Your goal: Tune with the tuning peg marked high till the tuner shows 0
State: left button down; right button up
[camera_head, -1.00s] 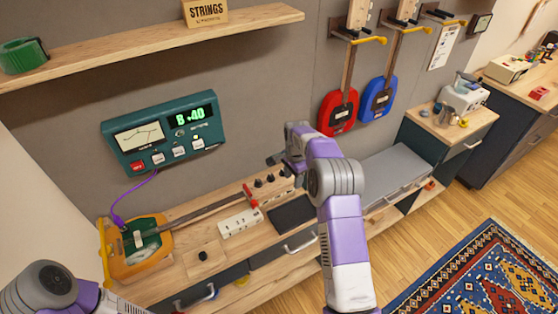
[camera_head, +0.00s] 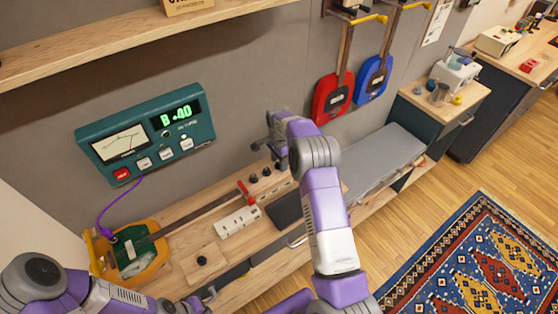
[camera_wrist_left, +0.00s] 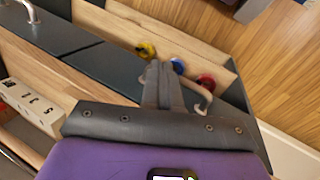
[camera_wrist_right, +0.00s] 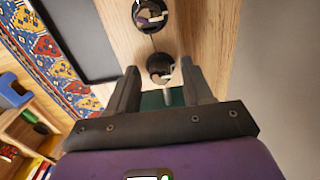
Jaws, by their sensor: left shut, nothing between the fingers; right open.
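The green tuner (camera_head: 148,135) on the wall has a needle dial and a lit display that reads B and 40, with a small, unclear sign. A stringed instrument with an orange and green body (camera_head: 133,258) lies on the bench, its neck running right to a row of dark tuning pegs (camera_head: 266,171). Their markings are not readable. My right gripper (camera_wrist_right: 160,68) is open, with a dark round peg (camera_wrist_right: 160,78) between or just past its fingertips; contact is unclear. My left gripper (camera_wrist_left: 157,68) is shut and empty, above the bench front.
A white marked block (camera_head: 237,221) and a dark mat (camera_head: 285,208) lie in front of the neck. Yellow, blue and red spools (camera_wrist_left: 178,66) sit in a low compartment. Red and blue instruments (camera_head: 332,97) hang on the wall. A shelf (camera_head: 120,45) juts out above the tuner.

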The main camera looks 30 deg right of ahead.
jog(key=shift+c, duration=0.2)
grip_shut()
jog(key=shift+n, duration=0.3)
jog(key=n+b, duration=0.1)
jog(key=n, duration=0.6)
jog(key=shift+b, duration=0.35)
jog(key=n, duration=0.4)
jog(key=shift+n+b, duration=0.3)
jog(key=shift+n, duration=1.8)
